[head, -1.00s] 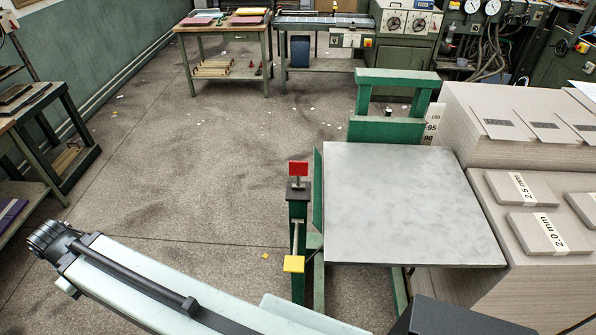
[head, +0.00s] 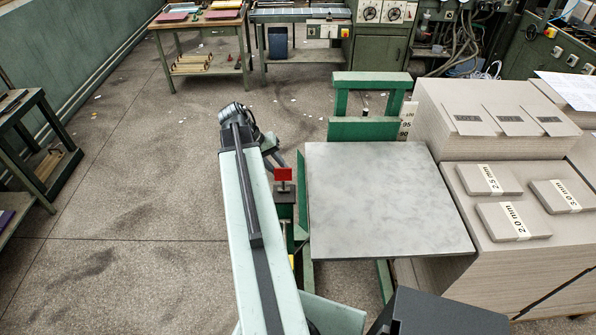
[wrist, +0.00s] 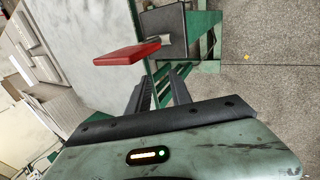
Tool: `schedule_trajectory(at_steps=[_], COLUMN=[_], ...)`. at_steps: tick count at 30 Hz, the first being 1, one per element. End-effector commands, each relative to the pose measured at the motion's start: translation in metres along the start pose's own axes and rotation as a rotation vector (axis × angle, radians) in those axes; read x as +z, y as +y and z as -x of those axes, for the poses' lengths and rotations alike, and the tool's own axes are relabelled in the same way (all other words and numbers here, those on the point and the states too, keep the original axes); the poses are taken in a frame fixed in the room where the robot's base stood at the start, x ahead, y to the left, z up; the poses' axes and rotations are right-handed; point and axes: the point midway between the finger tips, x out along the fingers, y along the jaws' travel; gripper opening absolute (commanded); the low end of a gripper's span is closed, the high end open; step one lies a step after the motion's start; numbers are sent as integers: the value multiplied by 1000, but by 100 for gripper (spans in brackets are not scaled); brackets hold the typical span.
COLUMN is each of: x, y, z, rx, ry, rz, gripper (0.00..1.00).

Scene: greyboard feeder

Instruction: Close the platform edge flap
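The platform (head: 385,200) has a grey flat top on a green frame. A narrow green upright panel (head: 301,192) runs along its left edge; it looks like the edge flap, but I cannot tell how far it is open. A red plate (head: 283,174) stands on a dark block on the green post beside that edge. The red plate also shows large in the wrist view (wrist: 127,54), with the dark block (wrist: 163,30) behind it. My gripper (wrist: 160,88) has its fingers apart and empty, pointing toward the green frame below the red plate. In the head view my gripper (head: 276,156) is partly hidden.
Stacks of greyboard (head: 490,140) stand right of the platform. A green backstop (head: 370,105) rises at its far edge. A yellow piece (head: 291,262) on the post is mostly hidden by my arm. The floor (head: 130,230) to the left is open.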

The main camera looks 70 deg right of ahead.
Motion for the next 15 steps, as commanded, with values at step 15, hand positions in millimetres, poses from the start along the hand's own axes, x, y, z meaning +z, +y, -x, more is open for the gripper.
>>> schedule_trajectory(at_steps=[15], x=[-1], y=[23], z=[-42], rx=[21], ry=[-19], rz=[-44], gripper=[25])
